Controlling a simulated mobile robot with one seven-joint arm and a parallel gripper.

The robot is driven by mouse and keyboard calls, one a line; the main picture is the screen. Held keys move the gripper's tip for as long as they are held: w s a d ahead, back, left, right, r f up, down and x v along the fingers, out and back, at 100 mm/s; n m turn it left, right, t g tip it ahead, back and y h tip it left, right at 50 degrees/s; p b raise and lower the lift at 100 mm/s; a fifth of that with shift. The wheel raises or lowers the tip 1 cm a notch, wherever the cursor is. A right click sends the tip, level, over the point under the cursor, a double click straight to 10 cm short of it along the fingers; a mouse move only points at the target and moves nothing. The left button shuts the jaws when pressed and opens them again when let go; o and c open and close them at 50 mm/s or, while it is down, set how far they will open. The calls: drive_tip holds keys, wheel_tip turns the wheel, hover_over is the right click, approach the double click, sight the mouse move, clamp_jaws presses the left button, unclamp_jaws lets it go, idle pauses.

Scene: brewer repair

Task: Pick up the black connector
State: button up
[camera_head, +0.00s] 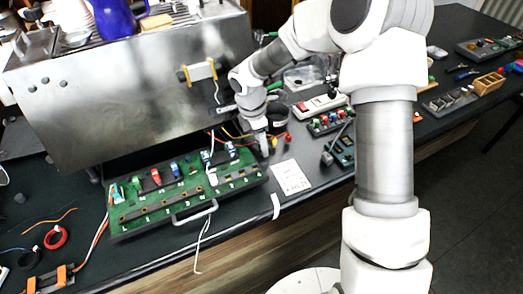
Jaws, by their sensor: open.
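A green circuit board (140,222) in a dark frame with a handle lies in front of the steel brewer (130,100). Small connectors stand in a row along its back: a red connector (156,176), a blue connector (174,169) and others with white or green parts. A small dark piece (231,149) at the right end of this row may be the black connector; it is too small to be sure. My gripper (263,148) points down just right of the board's back right corner, close to some coloured wires. It is open, and its fingertips are small in this view.
A white paper card (290,177) lies right of the board. A white power strip (320,104) and a tray of coloured parts (328,122) stand further right. Red (56,238) and black wire coils lie at the left. The brewer's front rises close behind the board.

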clamp_jaws()
drive_tip(key=shift+r, duration=0.1)
idle(0.4)
